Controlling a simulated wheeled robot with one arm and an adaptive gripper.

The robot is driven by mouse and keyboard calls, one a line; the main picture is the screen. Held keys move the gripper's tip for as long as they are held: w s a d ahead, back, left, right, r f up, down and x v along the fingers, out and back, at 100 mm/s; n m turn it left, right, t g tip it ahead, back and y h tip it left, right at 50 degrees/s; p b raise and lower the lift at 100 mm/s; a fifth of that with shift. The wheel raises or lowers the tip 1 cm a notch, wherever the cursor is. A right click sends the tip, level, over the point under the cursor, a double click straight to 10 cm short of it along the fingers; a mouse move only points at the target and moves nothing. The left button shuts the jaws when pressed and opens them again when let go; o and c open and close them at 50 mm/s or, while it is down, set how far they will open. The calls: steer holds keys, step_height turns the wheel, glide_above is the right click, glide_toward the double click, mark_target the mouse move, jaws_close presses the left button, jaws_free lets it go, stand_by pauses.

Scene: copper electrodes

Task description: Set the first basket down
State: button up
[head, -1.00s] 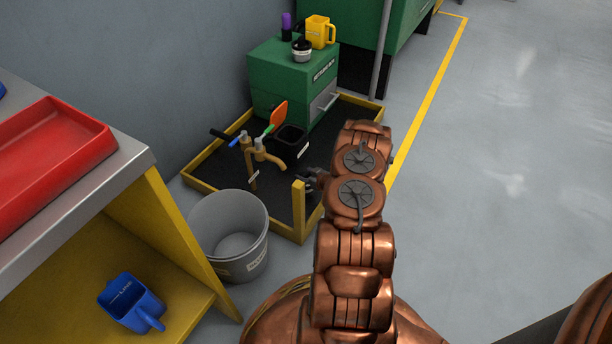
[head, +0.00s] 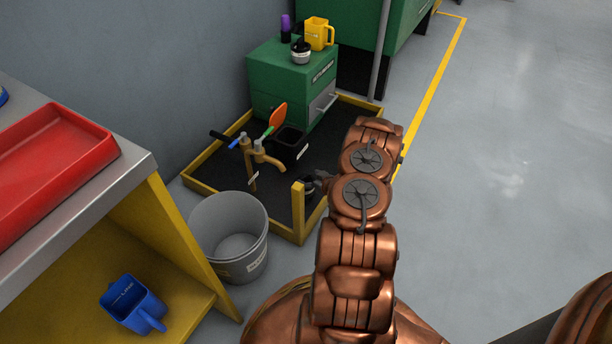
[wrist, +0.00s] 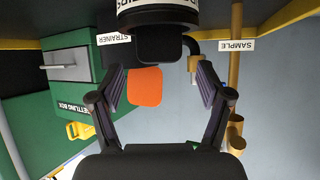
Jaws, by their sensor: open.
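A small dark round container (head: 308,187), which I take to be the basket, stands on the black mat of the yellow-rimmed tray (head: 283,229), behind the yellow corner post. In the wrist view the black container (wrist: 165,14) with a white lettered label is at the top edge, partly cut off. Its black block-like grip lies just beyond my fingertips. My gripper (wrist: 160,72) is open, with a finger on each side and a gap to the grip. In the head view my gripper (head: 322,180) is mostly hidden behind my wrist.
The tray also holds brass taps (head: 262,157), a black strainer box (head: 289,140) and a green settling box (head: 291,85). An orange paddle (head: 278,115) rises near the taps. A grey bucket (head: 232,235) stands in front. Grey floor (head: 480,180) to the right is clear.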

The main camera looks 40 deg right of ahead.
steer(key=d+p+v, duration=0.1)
steer(key=p+v, duration=0.1)
steer(key=v, duration=0.6)
steer(key=w+a+r+n+g, duration=0.15)
steer(key=a+r+g, duration=0.3)
steer(key=r, duration=0.45)
steer(key=w+a+r+g, duration=0.3)
steer(key=a+r, duration=0.3)
steer(key=r, duration=0.3)
steer(key=s+a+r+g, duration=0.4)
steer(key=s+a+r, duration=0.6)
steer(key=a+r, duration=0.3)
steer(key=s+a+r+g, duration=0.2)
steer(key=s+a+r, duration=0.3)
steer(key=s+a, duration=0.3)
steer(key=s+a+r+g+y, duration=0.1)
steer(key=s+a+r+g, duration=0.1)
steer(key=s+a+r, duration=0.3)
steer(key=s+a, duration=0.4)
steer(key=s, duration=0.7)
steer(key=shift+a, duration=0.25)
steer(key=shift+s+r+g, duration=0.1)
steer(key=shift+r+g, duration=0.15)
